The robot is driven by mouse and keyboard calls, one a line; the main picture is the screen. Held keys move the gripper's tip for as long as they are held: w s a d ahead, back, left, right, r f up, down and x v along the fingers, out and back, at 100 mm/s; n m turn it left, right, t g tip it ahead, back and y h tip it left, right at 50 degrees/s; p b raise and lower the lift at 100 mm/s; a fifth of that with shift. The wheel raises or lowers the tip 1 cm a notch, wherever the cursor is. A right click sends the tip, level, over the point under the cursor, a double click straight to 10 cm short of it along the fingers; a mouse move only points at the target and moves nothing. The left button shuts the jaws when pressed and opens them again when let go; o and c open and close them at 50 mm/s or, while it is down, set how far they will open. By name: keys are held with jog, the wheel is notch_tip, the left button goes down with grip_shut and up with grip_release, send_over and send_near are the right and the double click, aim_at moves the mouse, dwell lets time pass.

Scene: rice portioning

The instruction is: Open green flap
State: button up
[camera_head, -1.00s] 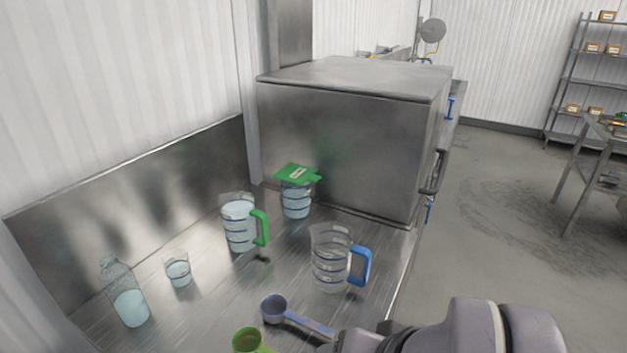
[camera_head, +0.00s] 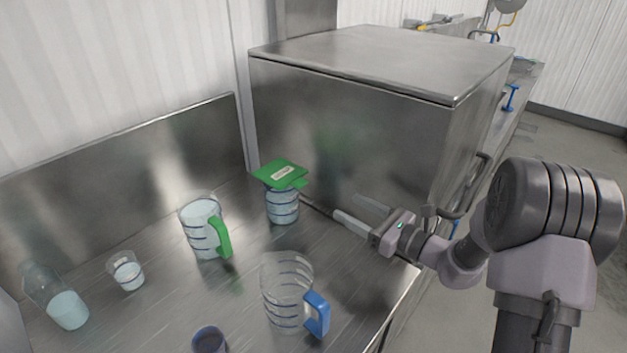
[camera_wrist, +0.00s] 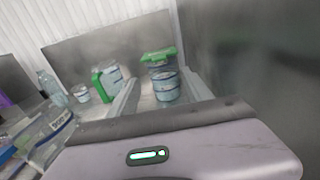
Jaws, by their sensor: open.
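The green flap (camera_head: 281,173) lies flat and closed on top of a clear container (camera_head: 283,207) with blue bands, near the front of the steel box. A small green tab sticks out from its right side. In the wrist view the flap (camera_wrist: 159,56) and the container (camera_wrist: 165,86) sit between my fingers, beyond the tips or near them. My gripper (camera_head: 330,207) is open, to the right of the container and pointing at it. I cannot tell whether a fingertip touches the container.
A measuring jug with a green handle (camera_head: 205,228) stands left of the container. A jug with a blue handle (camera_head: 288,295) stands in front. A small cup (camera_head: 126,271) and a bottle (camera_head: 62,303) are farther left. The steel box (camera_head: 345,125) rises closely behind.

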aim_at(304, 185)
jog(key=b+x, duration=0.2)
jog(key=x, duration=1.1)
jog(key=shift+a+f, duration=0.1)
jog(key=shift+a, duration=0.25)
jog(key=shift+w+a, duration=0.45)
grip_shut()
